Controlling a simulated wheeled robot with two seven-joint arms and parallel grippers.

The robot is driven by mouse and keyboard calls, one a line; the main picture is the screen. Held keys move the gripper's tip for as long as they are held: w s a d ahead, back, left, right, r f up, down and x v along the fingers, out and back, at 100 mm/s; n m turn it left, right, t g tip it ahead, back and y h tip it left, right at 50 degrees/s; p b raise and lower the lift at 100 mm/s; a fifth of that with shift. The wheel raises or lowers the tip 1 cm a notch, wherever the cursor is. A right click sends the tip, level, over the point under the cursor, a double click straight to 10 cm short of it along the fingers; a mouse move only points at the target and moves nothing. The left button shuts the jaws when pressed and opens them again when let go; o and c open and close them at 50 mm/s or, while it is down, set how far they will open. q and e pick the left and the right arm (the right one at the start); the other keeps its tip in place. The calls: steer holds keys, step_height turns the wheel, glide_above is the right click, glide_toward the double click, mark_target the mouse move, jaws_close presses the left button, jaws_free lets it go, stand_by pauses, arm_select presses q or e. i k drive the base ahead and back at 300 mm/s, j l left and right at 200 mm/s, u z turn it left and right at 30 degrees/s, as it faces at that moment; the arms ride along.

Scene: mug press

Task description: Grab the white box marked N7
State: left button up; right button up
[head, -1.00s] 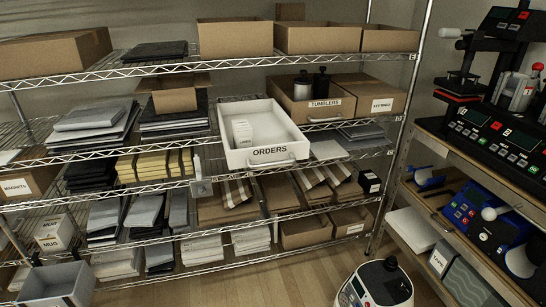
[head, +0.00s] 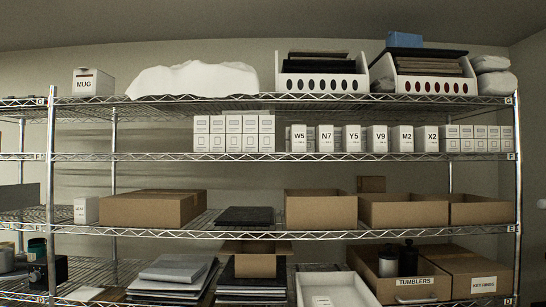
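The white box marked N7 (head: 326,138) stands upright on the second shelf from the top in the head view. It sits in a row of similar white marked boxes, between the W5 box (head: 299,138) on its left and the Y5 box (head: 353,138) on its right. Its front face is unobstructed. Neither of my grippers is in view.
Boxes marked V9, M2 and X2 (head: 432,138) continue the row to the right. Stacked white boxes (head: 234,133) stand to the left. The shelf above (head: 200,101) carries bins and a MUG box (head: 93,82). Open cardboard boxes (head: 320,209) stand on the shelf below.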

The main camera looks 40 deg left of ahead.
mark_target(325, 133)
steer(key=u, duration=0.8)
steer(key=i, duration=0.1)
steer(key=z, duration=0.05)
